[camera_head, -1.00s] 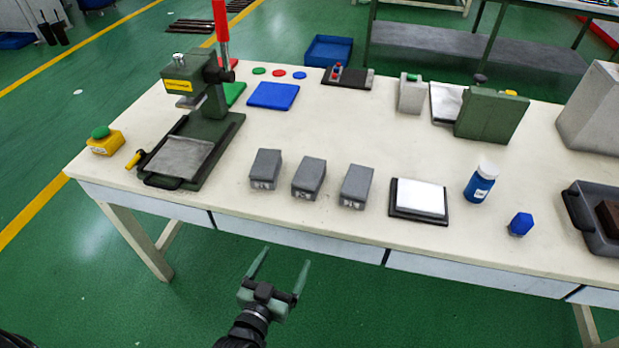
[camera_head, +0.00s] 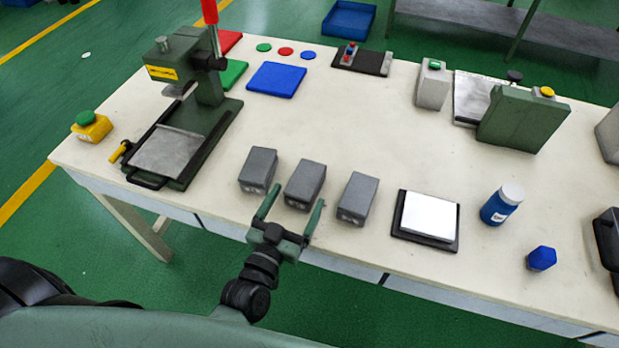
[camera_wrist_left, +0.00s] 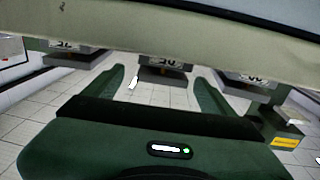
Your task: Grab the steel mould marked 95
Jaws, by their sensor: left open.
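Three grey steel moulds stand in a row near the table's front edge: the left one (camera_head: 258,170), the middle one (camera_head: 305,183) and the right one (camera_head: 357,197). Their front markings are too small to read in the head view. My left gripper (camera_head: 292,206) is open and empty, its fingers pointing at the middle mould and apparently overlapping its front in the picture. In the left wrist view, a marked mould face (camera_wrist_left: 165,66) shows between the open fingers (camera_wrist_left: 160,90), with another marked face on each side. I cannot read the markings surely. My right gripper is not in view.
A green press (camera_head: 185,110) stands to the left, with a yellow button box (camera_head: 92,127) beside it. A black-edged white pad (camera_head: 428,216), a blue bottle (camera_head: 500,204) and a blue hexagonal piece (camera_head: 541,258) lie to the right. The table's middle is clear.

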